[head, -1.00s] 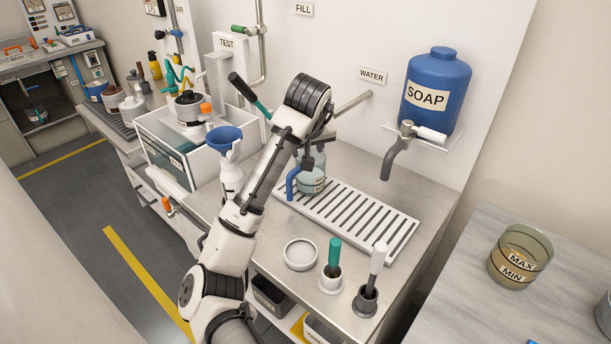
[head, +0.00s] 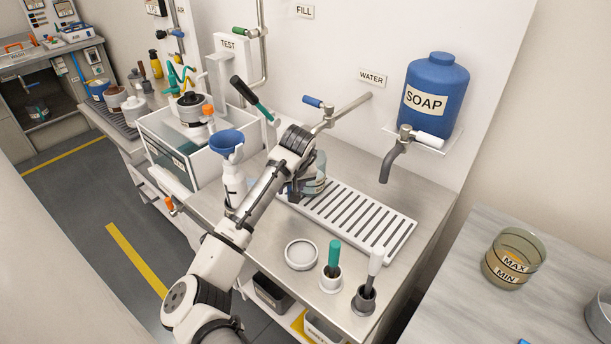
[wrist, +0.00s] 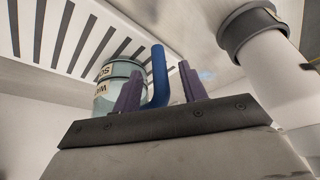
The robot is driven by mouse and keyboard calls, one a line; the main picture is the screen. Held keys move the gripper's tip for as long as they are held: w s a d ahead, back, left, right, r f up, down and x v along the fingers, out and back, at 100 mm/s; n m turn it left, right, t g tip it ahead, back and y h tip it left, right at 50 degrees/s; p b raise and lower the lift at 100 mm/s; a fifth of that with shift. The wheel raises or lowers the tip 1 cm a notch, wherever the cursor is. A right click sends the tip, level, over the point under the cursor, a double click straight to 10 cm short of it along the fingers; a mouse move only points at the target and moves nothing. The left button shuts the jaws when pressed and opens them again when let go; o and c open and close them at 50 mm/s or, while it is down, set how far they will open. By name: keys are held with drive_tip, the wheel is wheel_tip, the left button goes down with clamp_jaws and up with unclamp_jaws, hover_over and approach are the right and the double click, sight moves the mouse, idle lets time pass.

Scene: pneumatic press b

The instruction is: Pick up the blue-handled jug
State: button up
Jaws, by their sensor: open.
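The blue-handled jug (head: 318,174), with clear greenish walls and a label, stands on the slotted drain tray, partly hidden behind my arm. In the wrist view the jug (wrist: 112,82) shows just beyond my fingers. Its upright blue handle (wrist: 158,72) appears between the two purple fingers. My gripper (wrist: 160,75) is open, with a finger on each side of the handle. I see a gap at the right finger; contact at the left finger cannot be told. In the head view the gripper (head: 296,193) is low beside the jug, mostly covered by my arm.
The drain tray (head: 362,222) lies under the water tap (head: 330,118). A round lid (head: 301,255) and two brush holders (head: 331,282) are in front. A blue soap tank (head: 436,95) hangs at right.

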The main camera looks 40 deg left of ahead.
drive_tip(key=shift+x, duration=1.2)
clamp_jaws()
